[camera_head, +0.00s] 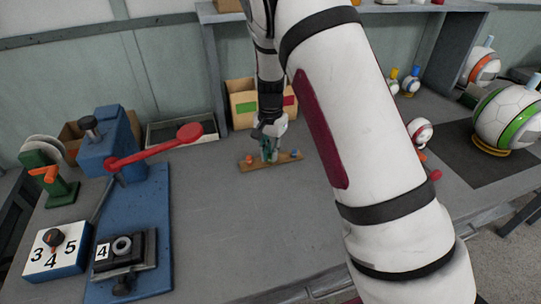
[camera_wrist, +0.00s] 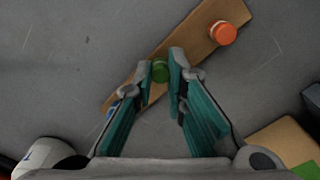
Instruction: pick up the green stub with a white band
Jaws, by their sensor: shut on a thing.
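A wooden strip (camera_wrist: 187,40) lies on the grey table with small round stubs on it. The green stub (camera_wrist: 160,72) is near its middle, between my fingertips. My gripper (camera_wrist: 161,70) is shut on it, with one finger at each side. I look down on its green top, and a white band cannot be made out. An orange stub (camera_wrist: 223,33) is toward one end of the strip. A blue stub (camera_wrist: 109,112) is partly hidden behind a finger. In the head view my gripper (camera_head: 269,154) is down at the strip (camera_head: 262,165), and the green stub is hard to make out.
A blue press with a red lever (camera_head: 155,148) stands at the left, beside a numbered box (camera_head: 56,249). A cardboard bin (camera_head: 243,104) is behind the strip. Balls, including a large green-striped one (camera_head: 508,117), are at the right. The table between press and arm is clear.

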